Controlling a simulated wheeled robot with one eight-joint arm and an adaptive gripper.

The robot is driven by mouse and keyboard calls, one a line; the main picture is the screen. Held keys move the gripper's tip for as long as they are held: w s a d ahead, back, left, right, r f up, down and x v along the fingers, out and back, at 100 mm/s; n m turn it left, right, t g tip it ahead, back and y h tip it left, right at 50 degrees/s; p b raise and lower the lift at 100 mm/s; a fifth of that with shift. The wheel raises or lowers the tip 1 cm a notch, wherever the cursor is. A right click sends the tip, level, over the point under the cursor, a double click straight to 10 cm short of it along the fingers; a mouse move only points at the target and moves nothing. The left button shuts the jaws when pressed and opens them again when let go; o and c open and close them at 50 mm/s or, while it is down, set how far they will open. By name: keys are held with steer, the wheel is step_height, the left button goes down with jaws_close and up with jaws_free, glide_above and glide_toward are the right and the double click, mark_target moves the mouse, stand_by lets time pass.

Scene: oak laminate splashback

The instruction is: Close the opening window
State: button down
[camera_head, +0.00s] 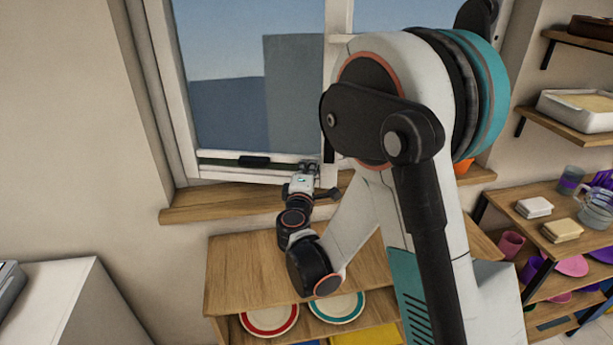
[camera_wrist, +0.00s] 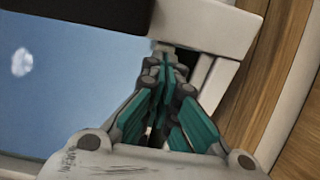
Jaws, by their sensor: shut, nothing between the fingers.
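The window (camera_head: 226,75) is in the head view, with a white frame and a wooden sill (camera_head: 205,207) below it. A dark handle-like piece (camera_head: 255,161) sits at the lower edge of its left pane. My gripper (camera_head: 308,170) is at the lower right corner of that pane, just above the sill. In the wrist view my gripper (camera_wrist: 166,62) is shut, with its teal fingers together and nothing between them. Its tips are close to the white window frame (camera_wrist: 208,28); I cannot tell whether they touch. My arm hides much of the right part of the window.
A wooden shelf unit (camera_head: 250,262) with plates stands below the sill. Shelves with dishes (camera_head: 560,222) are on the right. A white cabinet (camera_head: 62,300) stands at the lower left. The wall left of the window is clear.

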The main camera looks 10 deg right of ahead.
steer(key=shift+w, duration=0.1)
steer(key=a+x, duration=0.1)
steer(key=x, duration=1.2)
steer(key=shift+w+r+b, duration=0.3)
steer(key=shift+w+r, duration=0.1)
steer(key=shift+a, duration=0.1)
steer(key=shift+s, duration=0.1)
